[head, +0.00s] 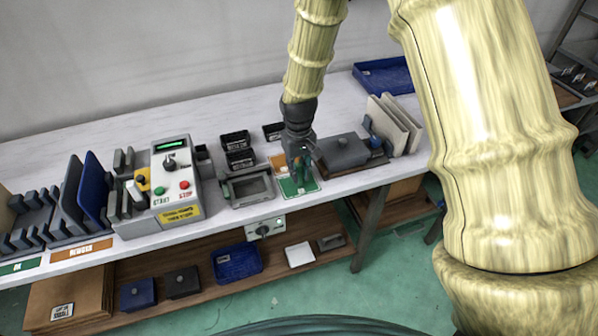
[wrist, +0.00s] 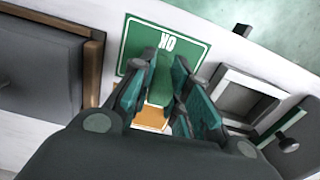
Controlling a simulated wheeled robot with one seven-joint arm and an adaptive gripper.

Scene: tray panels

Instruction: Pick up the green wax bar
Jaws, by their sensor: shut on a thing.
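My gripper (head: 300,172) points down over the green panel (head: 301,188) near the table's front edge. In the wrist view its teal-padded fingers (wrist: 160,92) are closed around a narrow green bar (wrist: 161,82), which I take to be the green wax bar. Most of the bar is hidden between the fingers, and its green blends with the panel behind it. In the head view the fingers hide the bar. I cannot tell whether the bar touches the surface below.
A grey lidded box (head: 343,151) stands right of my gripper, and a grey frame (head: 248,188) stands left. Behind are black bins (head: 238,150). A control box (head: 174,180) with buttons stands further left. Upright pale boards (head: 398,124) are at the right.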

